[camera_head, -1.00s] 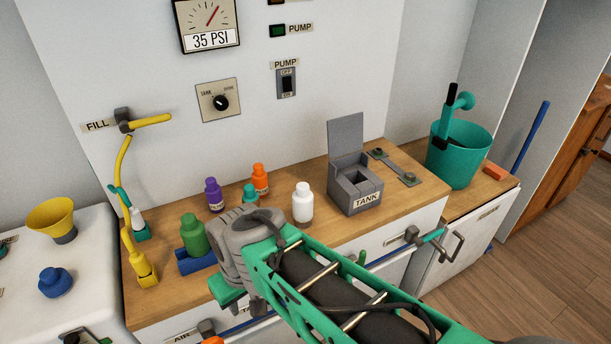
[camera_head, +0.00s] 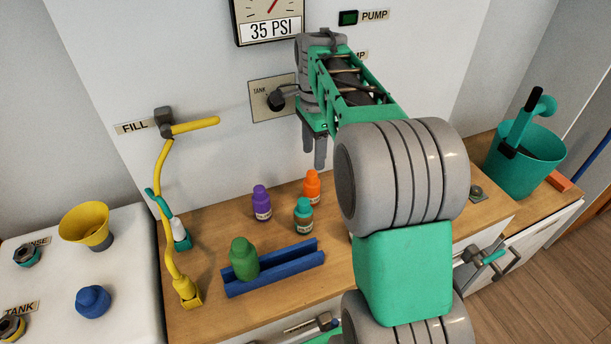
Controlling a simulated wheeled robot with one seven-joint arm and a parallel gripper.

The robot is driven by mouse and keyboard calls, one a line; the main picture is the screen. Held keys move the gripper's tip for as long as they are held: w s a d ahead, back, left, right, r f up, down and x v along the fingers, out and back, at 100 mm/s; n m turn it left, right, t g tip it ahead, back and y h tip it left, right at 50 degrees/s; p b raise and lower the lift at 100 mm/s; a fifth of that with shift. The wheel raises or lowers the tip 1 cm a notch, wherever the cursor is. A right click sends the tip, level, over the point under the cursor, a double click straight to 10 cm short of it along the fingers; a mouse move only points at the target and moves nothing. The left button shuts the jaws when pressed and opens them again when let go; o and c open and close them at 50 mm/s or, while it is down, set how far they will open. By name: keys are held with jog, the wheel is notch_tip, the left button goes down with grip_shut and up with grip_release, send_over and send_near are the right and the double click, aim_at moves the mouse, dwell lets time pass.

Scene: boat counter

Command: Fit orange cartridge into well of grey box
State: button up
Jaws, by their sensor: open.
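The orange cartridge (camera_head: 312,187) is a small labelled bottle standing upright on the wooden counter, just behind a teal bottle and right of a purple one. My gripper (camera_head: 314,157) points downward with its two grey fingers slightly apart. It is open and empty, and its fingertips show just above the orange cartridge's cap in the picture. Their exact height over it is hard to tell.
A teal bottle (camera_head: 303,215) and a purple bottle (camera_head: 262,203) stand close to the cartridge. A green bottle (camera_head: 244,259) sits at a blue rail (camera_head: 275,270) in front. A yellow hose (camera_head: 165,225) hangs at left. A teal bucket (camera_head: 524,165) stands at right.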

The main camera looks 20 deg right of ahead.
aim_at(312, 172)
jog(key=f, duration=0.7)
jog(key=shift+s+a+f, duration=0.1)
jog(key=shift+a+f, duration=0.05)
jog(key=shift+a, duration=0.05)
jog(key=shift+c, duration=0.4)
grip_shut()
